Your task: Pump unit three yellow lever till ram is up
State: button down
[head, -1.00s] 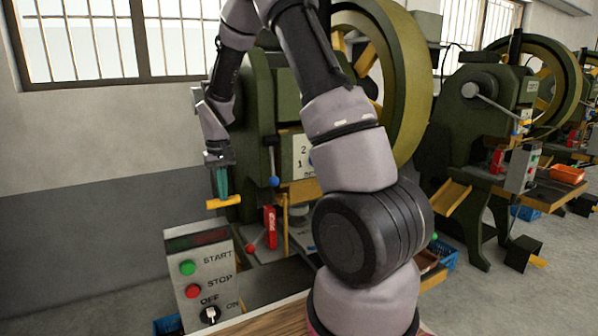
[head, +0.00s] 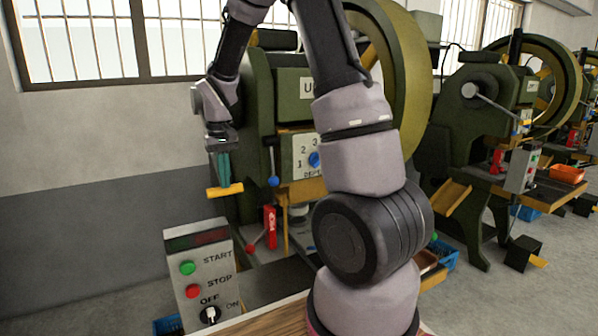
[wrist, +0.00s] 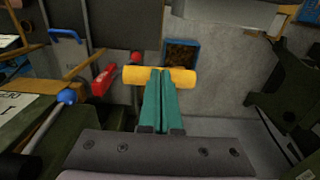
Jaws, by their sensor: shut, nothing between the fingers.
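The yellow lever handle (head: 225,190) is a short horizontal bar at the left side of the green press (head: 290,90). It also shows in the wrist view (wrist: 186,76). My gripper (head: 221,184) points down with its teal fingers shut together and empty, their tips at the middle of the handle. In the wrist view the closed fingers (wrist: 160,74) cover the handle's middle, and both ends stick out. I cannot tell how firmly they touch. The press's sign shows only a "U", so its number is hidden. My arm hides much of the press front, and I cannot make out the ram's height.
A grey control box (head: 203,270) with START and STOP buttons stands front left. Another green press (head: 470,120) stands to the right.

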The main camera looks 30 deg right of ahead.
notch_tip(320, 180, up, 7)
jog(key=s, duration=0.2)
jog(key=shift+s+f, duration=0.15)
jog(key=shift+s, duration=0.05)
dwell(0.6)
notch_tip(320, 180, up, 7)
dwell(0.7)
dwell(0.3)
jog(key=s+d+r+m+t+y, duration=0.1)
jog(key=s+d+r+m+t, duration=0.1)
jog(key=s, duration=0.7)
jog(key=s+d+r+m+t+y, duration=0.1)
jog(key=s+r+t, duration=0.4)
jog(key=s, duration=0.5)
jog(key=d+m, duration=0.1)
jog(key=d, duration=0.1)
jog(key=shift+d+r, duration=0.2)
jog(key=shift+d, duration=0.2)
